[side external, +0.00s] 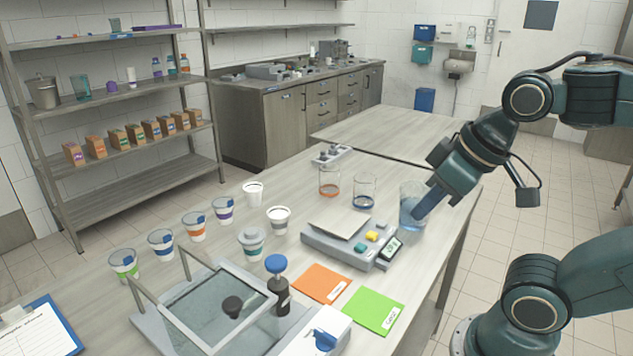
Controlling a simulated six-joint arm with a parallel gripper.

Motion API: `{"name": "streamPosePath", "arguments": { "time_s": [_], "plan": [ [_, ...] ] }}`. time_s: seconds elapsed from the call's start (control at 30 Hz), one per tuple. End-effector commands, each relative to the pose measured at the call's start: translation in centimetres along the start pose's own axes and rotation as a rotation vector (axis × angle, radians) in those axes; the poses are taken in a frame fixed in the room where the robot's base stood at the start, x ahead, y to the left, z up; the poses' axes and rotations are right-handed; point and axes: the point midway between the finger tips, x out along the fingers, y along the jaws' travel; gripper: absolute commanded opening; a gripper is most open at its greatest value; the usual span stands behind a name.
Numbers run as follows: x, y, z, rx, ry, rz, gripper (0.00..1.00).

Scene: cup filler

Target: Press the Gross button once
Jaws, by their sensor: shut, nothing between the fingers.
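A grey scale (322,240) with a flat metal plate stands near the right side of the table. The button labels are too small to read, so I cannot tell which is Gross. My gripper (418,212) points down and left, shut and empty, above and to the right of the scale in the picture. It overlaps a clear glass with a blue tint (406,193). I cannot tell whether they touch.
Two glasses, one with an orange band (329,190) and one with a blue band (363,203), stand behind the scale. An orange card (321,283) and a green card (373,310) lie in front. Several cups and a glass-topped frame (150,318) fill the left.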

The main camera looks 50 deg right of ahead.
Motion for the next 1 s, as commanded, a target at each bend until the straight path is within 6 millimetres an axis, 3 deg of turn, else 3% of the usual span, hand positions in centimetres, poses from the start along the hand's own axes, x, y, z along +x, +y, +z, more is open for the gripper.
{"name": "streamPosePath", "arguments": {
  "time_s": [0.47,0.77,1.0],
  "plan": [
    [0.5,0.3,-0.7,-0.021,0.005,0.006,0.0],
    [2.9,2.0,-3.7,-0.118,0.029,0.028,0.0],
    [5.8,4.7,-6.4,-0.221,0.061,0.053,0.0]
  ]
}}
